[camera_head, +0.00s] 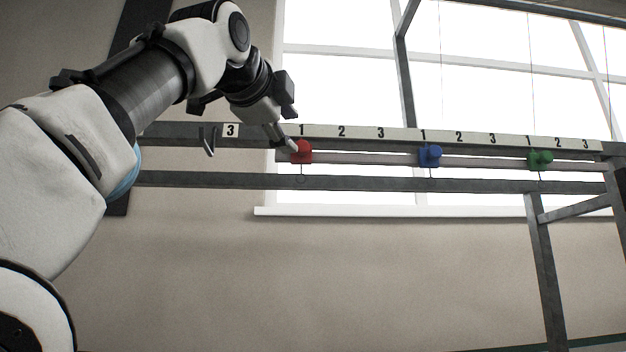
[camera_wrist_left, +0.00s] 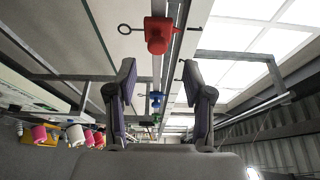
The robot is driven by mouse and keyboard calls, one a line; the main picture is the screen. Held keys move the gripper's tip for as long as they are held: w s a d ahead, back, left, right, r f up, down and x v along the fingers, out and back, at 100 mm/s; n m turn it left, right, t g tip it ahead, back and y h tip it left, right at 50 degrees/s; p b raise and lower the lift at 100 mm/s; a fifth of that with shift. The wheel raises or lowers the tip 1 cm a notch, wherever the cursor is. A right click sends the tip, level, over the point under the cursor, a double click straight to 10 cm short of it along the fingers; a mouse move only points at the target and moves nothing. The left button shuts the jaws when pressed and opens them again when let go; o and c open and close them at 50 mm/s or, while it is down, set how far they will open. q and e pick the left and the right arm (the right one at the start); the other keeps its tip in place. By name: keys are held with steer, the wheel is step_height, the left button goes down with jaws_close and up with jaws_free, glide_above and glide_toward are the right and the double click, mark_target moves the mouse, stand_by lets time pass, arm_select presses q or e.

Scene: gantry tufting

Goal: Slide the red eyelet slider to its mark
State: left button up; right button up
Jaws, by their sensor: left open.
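The red eyelet slider (camera_head: 302,153) sits on the rail (camera_head: 360,158) of the gantry, below the first 1 of the number strip (camera_head: 361,134). A sign reading 3 (camera_head: 231,130) is further left, above a hook. My left gripper (camera_head: 287,140) is just above and left of the red slider in the head view. In the left wrist view the red slider (camera_wrist_left: 158,36) lies ahead, beyond the spread fingers of the left gripper (camera_wrist_left: 166,85). The gripper is open and nothing is between its fingertips. My right gripper is not in view.
A blue slider (camera_head: 430,156) and a green slider (camera_head: 540,160) sit further right on the rail, each near a 1. A lower grey beam (camera_head: 370,183) runs under the rail. Coloured spools (camera_wrist_left: 75,135) show at the left in the wrist view.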

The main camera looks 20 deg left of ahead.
mark_target(301, 146)
arm_select(q)
steer(key=w+p, duration=0.1)
steer(key=w, duration=0.1)
steer(key=w+p, duration=0.2)
steer(key=w+a+p, duration=0.1)
steer(key=w+p, duration=0.1)
steer(key=w, duration=0.1)
steer(key=shift+w, duration=0.1)
steer(key=shift+w+p, duration=0.2)
steer(key=shift+p, duration=0.15)
steer(key=shift+s+f, duration=0.1)
steer(key=shift+f, duration=0.1)
jaws_close()
